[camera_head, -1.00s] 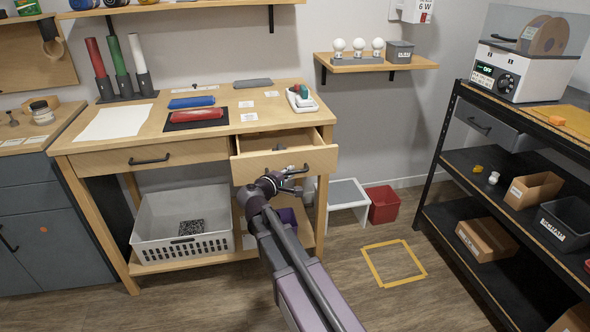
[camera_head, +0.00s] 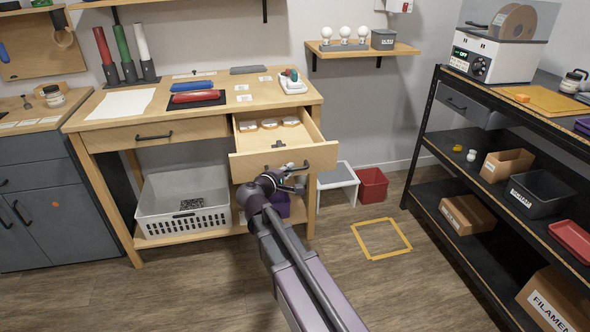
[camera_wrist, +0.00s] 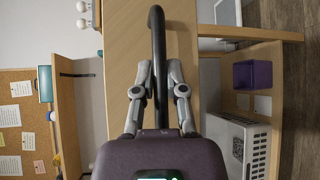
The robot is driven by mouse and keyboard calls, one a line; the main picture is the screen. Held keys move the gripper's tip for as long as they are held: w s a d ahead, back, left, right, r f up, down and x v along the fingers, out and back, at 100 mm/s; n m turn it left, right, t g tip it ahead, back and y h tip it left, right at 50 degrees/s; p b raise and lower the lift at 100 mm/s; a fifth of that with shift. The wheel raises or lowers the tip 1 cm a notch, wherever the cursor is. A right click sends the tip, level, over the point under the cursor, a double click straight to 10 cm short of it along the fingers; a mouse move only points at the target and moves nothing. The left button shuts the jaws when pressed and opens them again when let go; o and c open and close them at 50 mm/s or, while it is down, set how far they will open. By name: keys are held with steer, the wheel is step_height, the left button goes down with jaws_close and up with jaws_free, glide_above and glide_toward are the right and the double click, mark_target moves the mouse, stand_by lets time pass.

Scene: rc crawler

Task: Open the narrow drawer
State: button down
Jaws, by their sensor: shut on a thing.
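The narrow drawer (camera_head: 250,165) at the right of the wooden workbench stands well out from the bench. My gripper (camera_head: 290,178) is at the drawer's front. In the wrist view my gripper (camera_wrist: 157,85) has its fingers closed about the black bar handle (camera_wrist: 156,45) on the wooden drawer front (camera_wrist: 122,50). In the head view my gripper and arm hide most of the handle.
A wide drawer (camera_head: 150,134) beside it is shut. Below are a grey basket (camera_head: 180,222) and a purple bin (camera_head: 281,207). A white step stool (camera_head: 337,176) and a red bin (camera_head: 371,184) stand to the right.

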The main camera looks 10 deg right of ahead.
steer(key=shift+s+a, duration=0.25)
steer(key=shift+a, duration=0.1)
steer(key=c, duration=0.7)
jaws_free()
steer(key=shift+s, duration=0.1)
steer(key=shift+d, duration=0.2)
steer(key=shift+s, duration=0.1)
